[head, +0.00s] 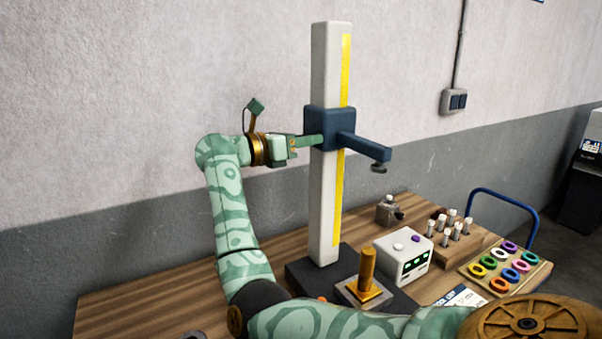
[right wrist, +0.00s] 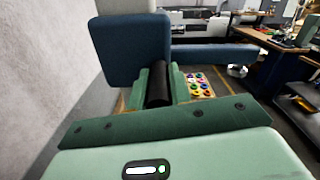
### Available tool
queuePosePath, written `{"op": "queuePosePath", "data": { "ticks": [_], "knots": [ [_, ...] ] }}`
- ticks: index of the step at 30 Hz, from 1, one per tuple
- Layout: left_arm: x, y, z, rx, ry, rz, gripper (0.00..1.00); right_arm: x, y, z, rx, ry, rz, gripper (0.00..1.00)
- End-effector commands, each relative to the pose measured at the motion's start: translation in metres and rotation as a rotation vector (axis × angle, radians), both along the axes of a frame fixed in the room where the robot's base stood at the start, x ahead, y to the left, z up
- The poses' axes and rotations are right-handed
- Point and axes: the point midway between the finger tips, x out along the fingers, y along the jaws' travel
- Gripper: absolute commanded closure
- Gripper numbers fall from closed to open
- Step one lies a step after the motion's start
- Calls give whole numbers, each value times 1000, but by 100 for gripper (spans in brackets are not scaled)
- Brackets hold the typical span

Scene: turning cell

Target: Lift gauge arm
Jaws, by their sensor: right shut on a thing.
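The height gauge is a pale upright column (head: 325,205) with a yellow scale strip, on a dark base. Its dark blue gauge arm (head: 360,146) sticks out to the right from a blue carriage high on the column, with a dark probe tip (head: 378,169) hanging from its end. In the right wrist view the gauge arm (right wrist: 215,54) runs rightward from the big blue carriage block (right wrist: 132,50). My right gripper (head: 316,140) reaches the carriage from the left. It is shut on a black grip (right wrist: 158,84) beside the carriage. My left gripper is not in view.
Below the probe, a golden stepped post (head: 367,268) stands on a plate. Beside it are a white box with green displays (head: 403,256), a rack of pins (head: 452,240) and a board of coloured rings (head: 492,270). A wall stands close behind the column.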

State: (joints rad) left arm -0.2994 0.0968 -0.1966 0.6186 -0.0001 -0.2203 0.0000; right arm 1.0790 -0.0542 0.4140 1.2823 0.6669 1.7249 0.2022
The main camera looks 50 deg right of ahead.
Motion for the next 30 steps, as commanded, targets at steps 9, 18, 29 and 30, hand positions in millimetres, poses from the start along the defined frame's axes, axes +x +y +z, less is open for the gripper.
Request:
{"op": "queuePosePath", "data": {
  "ticks": [9, 18, 29, 30],
  "knots": [
    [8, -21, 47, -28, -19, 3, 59, -1, 0, 109, -7, -1, 0, 100],
    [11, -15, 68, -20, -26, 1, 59, 0, 0, 154, -5, 3, 0, 100],
    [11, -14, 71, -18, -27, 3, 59, 0, 1, 163, -7, 3, 1, 100],
    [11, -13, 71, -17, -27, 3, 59, 0, 1, 163, -9, 3, 1, 100]
  ]
}}
